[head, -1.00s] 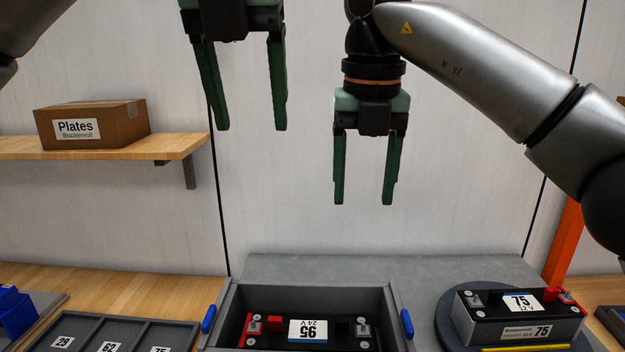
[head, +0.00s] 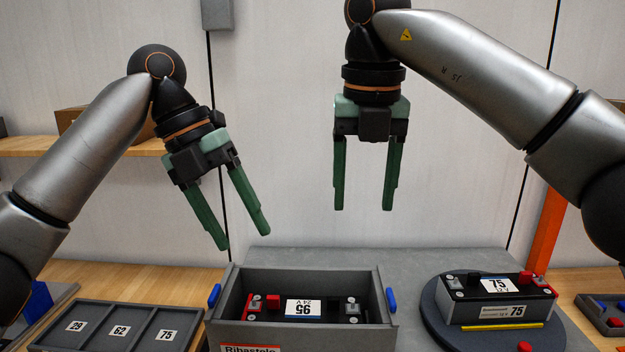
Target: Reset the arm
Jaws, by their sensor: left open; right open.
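My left gripper (head: 246,238) has green fingers spread apart and is empty. It hangs tilted in the air, above and behind the left part of the grey crate (head: 299,338). My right gripper (head: 364,208) is also open and empty. It points straight down, high above the crate's right half. Both arms are raised and touch nothing. My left arm comes in from the left edge and my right arm from the right edge.
A battery labelled 95 (head: 332,310) lies in the crate. A battery labelled 75 (head: 500,312) stands on a dark round plate (head: 436,323) at right. A tray with numbered compartments (head: 150,313) is at lower left. A cardboard box (head: 68,119) on the shelf is partly hidden by my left arm.

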